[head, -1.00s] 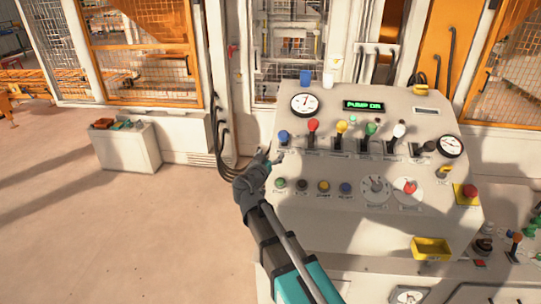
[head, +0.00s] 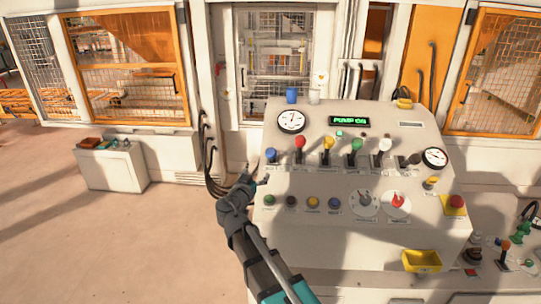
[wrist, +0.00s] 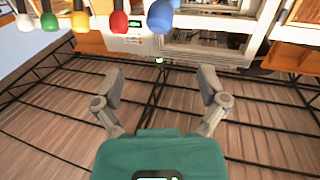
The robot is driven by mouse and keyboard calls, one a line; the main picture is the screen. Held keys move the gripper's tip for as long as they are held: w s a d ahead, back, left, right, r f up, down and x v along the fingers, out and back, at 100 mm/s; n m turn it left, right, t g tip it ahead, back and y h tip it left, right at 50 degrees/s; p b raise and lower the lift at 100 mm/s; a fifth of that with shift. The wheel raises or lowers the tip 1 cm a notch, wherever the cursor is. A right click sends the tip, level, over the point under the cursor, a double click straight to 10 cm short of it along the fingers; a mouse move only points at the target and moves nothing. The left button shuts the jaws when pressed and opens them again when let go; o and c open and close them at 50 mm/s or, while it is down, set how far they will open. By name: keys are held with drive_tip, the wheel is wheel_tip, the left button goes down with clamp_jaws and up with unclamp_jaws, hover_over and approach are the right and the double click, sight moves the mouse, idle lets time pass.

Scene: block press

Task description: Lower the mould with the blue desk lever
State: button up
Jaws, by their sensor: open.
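The blue desk lever (head: 271,156) is the leftmost in a row of coloured levers on the sloping control desk (head: 300,235). Its round blue knob also shows at the top middle of the wrist view (wrist: 161,16). My gripper (head: 262,182) is just below and slightly left of the blue lever in the head view. In the wrist view my gripper (wrist: 161,78) has its two fingers spread wide with nothing between them. The blue knob appears beyond the fingertips, apart from them. I cannot make out the mould for certain.
A red lever (head: 300,143) stands close to the right of the blue one, with more levers beyond. A green display (head: 349,121) reads what looks like PUMP ON. Buttons and dials lie below the levers. A caged window (head: 275,65) is behind the desk.

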sight(269, 156)
drive_tip(key=x, duration=1.3)
drive_tip(key=shift+w, duration=0.4)
